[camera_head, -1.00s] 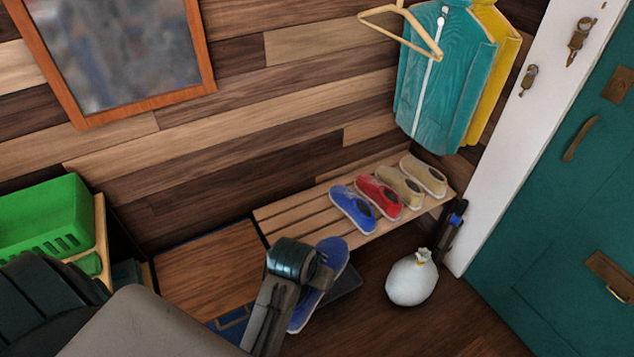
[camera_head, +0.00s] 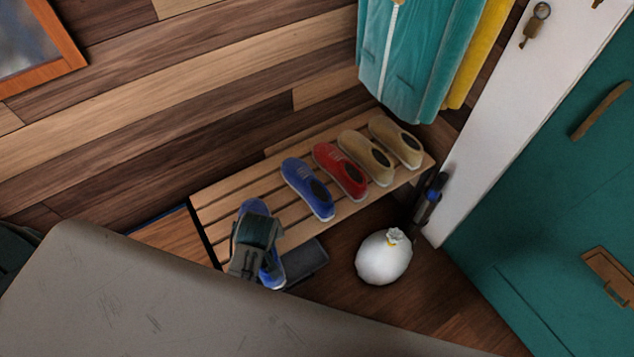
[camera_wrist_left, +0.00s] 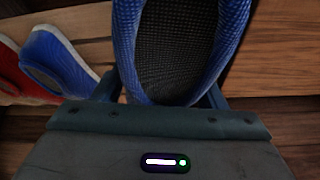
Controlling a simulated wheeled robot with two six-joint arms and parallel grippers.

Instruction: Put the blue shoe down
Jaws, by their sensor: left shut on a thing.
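My left gripper (camera_head: 255,243) is shut on a blue shoe (camera_head: 271,272) and holds it over the left end of the slatted wooden bench (camera_head: 213,202). The held shoe fills the top middle of the left wrist view (camera_wrist_left: 180,48), its dark opening facing the camera. I cannot tell whether its sole touches the slats. The matching blue shoe (camera_head: 307,188) stands on the bench to the right, with a gap between. My right gripper is not in view.
A red shoe (camera_head: 340,171) and two tan shoes (camera_head: 366,157) (camera_head: 395,142) stand farther right on the bench. A dark flat item (camera_head: 306,262) lies below its front edge. A white tied bag (camera_head: 384,257) is on the floor. Bare slats lie between the blue shoes.

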